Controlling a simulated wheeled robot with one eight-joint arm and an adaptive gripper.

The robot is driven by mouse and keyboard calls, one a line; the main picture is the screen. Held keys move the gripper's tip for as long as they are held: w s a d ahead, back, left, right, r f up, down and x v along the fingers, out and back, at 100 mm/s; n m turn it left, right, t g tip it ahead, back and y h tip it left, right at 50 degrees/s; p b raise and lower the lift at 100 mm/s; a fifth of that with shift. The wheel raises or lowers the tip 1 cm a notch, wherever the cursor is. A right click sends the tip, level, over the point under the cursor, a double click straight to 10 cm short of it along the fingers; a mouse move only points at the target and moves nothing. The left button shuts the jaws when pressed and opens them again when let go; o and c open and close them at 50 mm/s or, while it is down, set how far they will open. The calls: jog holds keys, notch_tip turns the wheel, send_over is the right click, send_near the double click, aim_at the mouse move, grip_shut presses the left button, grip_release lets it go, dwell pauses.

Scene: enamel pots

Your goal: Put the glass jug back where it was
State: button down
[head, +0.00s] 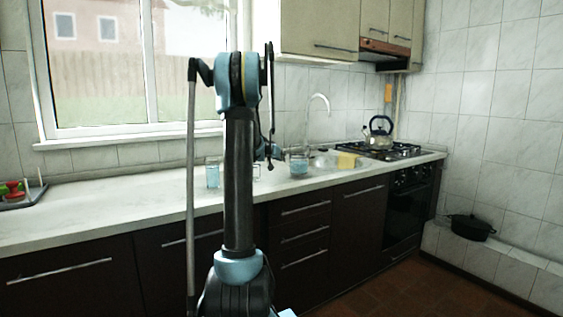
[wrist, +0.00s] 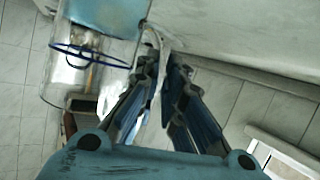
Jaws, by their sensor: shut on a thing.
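A clear glass jug (head: 298,162) with light blue in its lower part is at the counter, just right of my gripper (head: 268,152). My gripper is partly hidden behind my arm in the head view. In the wrist view, the glass jug (wrist: 62,72) fills the upper left, with a dark blue ring around it and light blue at one end. My gripper's fingers (wrist: 158,92) are shut on its clear handle side. The exact grip is hard to see. I cannot tell whether the jug touches the counter.
Another clear glass vessel with blue (head: 213,173) stands on the counter (head: 110,196), left of my arm. A tray (head: 22,200) is at far left.

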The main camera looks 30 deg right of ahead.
jog(key=shift+f, duration=0.55)
jog(key=c, duration=1.7)
grip_release()
